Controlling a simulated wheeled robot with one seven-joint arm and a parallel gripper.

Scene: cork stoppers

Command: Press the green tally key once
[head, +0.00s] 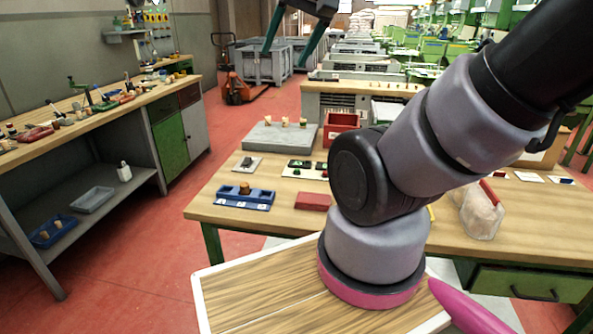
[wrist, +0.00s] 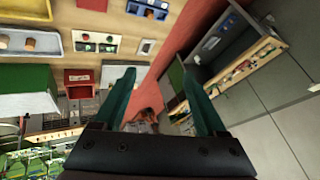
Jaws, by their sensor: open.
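The green tally key (head: 297,172) is a small green button on a pale panel on the table, left of a red key (head: 325,174). In the wrist view, turned about, the green key (wrist: 110,39) lies right of the red key (wrist: 85,37) on the panel (wrist: 97,48). My gripper (head: 284,57) is high at the top of the head view, above and apart from the table things. In the wrist view its two green fingers (wrist: 158,72) are spread with nothing between them. The panel lies beyond and left of the fingers there. My arm hides the table's middle right.
A grey switch plate (head: 243,164) lies left of the panel. A blue tray (head: 262,206) with a cork and a red block (head: 313,201) are in front. A grey slab (head: 262,138) with corks and a red bin (head: 341,121) stand behind. A workbench (head: 90,118) is at left.

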